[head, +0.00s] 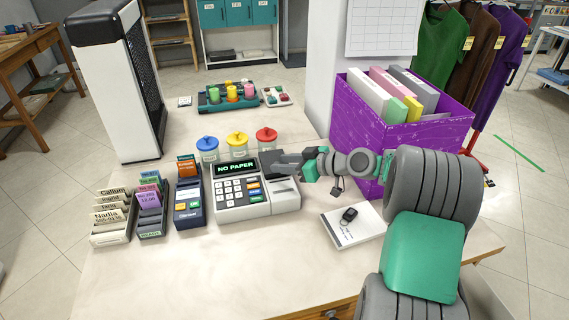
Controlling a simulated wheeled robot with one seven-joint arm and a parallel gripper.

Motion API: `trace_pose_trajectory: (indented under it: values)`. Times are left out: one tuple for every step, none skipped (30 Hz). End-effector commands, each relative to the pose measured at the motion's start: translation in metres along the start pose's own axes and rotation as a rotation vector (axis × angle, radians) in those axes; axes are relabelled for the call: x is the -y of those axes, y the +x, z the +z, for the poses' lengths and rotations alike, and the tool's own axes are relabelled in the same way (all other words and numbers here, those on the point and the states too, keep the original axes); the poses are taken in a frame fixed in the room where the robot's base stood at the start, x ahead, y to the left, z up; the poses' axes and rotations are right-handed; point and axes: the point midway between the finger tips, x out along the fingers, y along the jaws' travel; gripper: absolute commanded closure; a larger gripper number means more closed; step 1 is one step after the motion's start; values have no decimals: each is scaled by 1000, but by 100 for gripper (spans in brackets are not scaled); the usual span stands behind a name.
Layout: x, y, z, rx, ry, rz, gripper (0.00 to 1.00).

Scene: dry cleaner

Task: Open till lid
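The till (240,200) stands on the counter, a pale grey machine with a keypad on its left part and a display reading "NO PAPER". Its right part is a raised housing (284,199) with a dark strip on top, where the lid appears to be. I cannot tell whether the lid is fully shut. My gripper (285,163) reaches in from the right, its grey fingers pointing left, over or just behind the top of this housing. Whether the fingers touch it is unclear. The fingers overlap in this view, so their opening is not visible.
A card terminal (189,203) and card holders (112,220) stand left of the till. Blue, yellow and red lidded jars (237,146) stand behind it. A purple box (345,130) of folders is behind my arm. A white pad (350,232) lies at right. The front counter is clear.

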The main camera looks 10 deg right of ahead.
Motion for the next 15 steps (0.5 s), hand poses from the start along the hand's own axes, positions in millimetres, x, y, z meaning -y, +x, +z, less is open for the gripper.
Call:
trace_pose_trajectory:
  values:
    - [0, 0, 0, 0, 0, 0, 63]
    - [0, 0, 0, 0, 0, 0, 63]
    - [0, 0, 0, 0, 0, 0, 63]
    - [0, 0, 0, 0, 0, 0, 63]
    - [0, 0, 0, 0, 0, 0, 65]
    - [0, 0, 0, 0, 0, 0, 69]
    - [0, 0, 0, 1, 0, 0, 71]
    - [0, 0, 0, 1, 0, 0, 74]
    - [0, 0, 0, 1, 0, -1, 77]
    - [0, 0, 0, 1, 0, -1, 79]
    - [0, 0, 0, 1, 0, -1, 82]
    - [0, 0, 0, 1, 0, -1, 85]
    - [0, 0, 0, 1, 0, -1, 88]
    - [0, 0, 0, 1, 0, -1, 90]
    - [0, 0, 0, 1, 0, -1, 93]
